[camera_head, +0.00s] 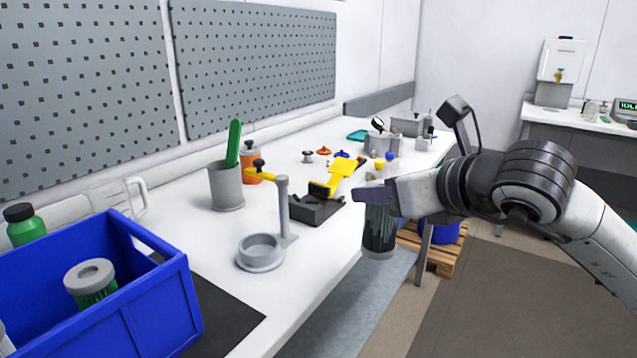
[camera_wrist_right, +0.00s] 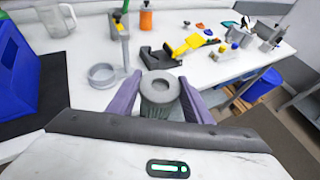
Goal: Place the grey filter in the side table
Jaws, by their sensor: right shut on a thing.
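My right gripper (camera_head: 376,196) comes in from the right and is shut on the grey filter (camera_head: 379,238), a cylinder with a dark ribbed body. It holds the filter upright at the front edge of the white workbench (camera_head: 215,255), apparently just off that edge. In the right wrist view the filter's round grey top (camera_wrist_right: 160,86) shows between the two fingers. A second table (camera_head: 580,130) stands at the far right by the wall; I cannot tell which one is the side table. My left gripper is not in view.
A blue crate (camera_head: 150,310) at the left holds another grey-topped green filter (camera_head: 90,283). A grey ring stand (camera_head: 262,252), a grey cup (camera_head: 226,187), a black-and-yellow fixture (camera_head: 318,208) and small parts occupy the bench. Open floor (camera_head: 480,300) lies at the right.

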